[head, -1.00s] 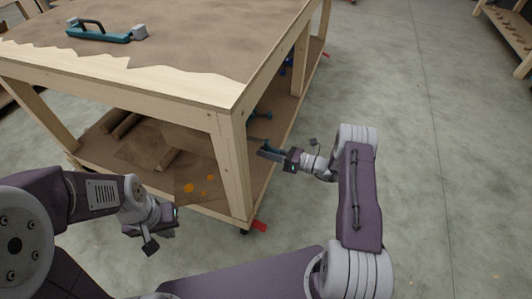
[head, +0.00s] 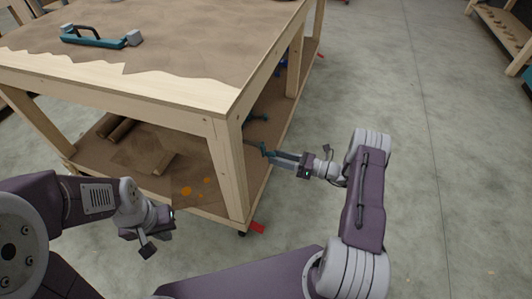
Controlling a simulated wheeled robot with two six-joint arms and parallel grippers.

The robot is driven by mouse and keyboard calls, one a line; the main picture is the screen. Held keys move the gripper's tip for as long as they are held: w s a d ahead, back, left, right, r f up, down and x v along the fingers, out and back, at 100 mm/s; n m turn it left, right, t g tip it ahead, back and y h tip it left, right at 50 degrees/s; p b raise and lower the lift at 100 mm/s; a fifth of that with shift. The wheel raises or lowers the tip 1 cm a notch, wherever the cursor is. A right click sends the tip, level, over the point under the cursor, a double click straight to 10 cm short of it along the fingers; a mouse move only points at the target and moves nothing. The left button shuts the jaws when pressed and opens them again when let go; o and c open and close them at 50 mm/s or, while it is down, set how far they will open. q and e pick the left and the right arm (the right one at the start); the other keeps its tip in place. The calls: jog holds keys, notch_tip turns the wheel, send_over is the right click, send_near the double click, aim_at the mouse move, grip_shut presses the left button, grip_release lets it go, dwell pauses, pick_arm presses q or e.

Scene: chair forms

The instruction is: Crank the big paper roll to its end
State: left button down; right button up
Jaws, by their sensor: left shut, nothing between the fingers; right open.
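The wooden table (head: 175,112) has brown paper (head: 200,58) with a torn edge on its top. Under it, a broad brown paper surface (head: 185,140) shows behind the front leg; I cannot tell clearly if this is the big roll. My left gripper (head: 170,214) is shut and empty, low in front of the table.
A teal tool with a black handle (head: 100,38) lies on the tabletop. Smaller paper rolls (head: 120,130) lie on the lower shelf. A red caster tab (head: 257,227) sits by the front leg. The concrete floor (head: 440,190) on the right is clear.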

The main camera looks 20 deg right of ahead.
aim_at(270, 154)
jog(key=v, duration=0.3)
jog(key=w+a+n+b, duration=0.2)
jog(key=a+n+b, duration=0.1)
jog(key=w+a+n+b, duration=0.1)
jog(key=n+b, duration=0.1)
jog(key=shift+a, duration=0.15)
jog(key=shift+w+a+r, duration=0.15)
jog(key=shift+w+a, duration=0.2)
jog(key=shift+a, duration=0.05)
grip_shut()
dwell(0.3)
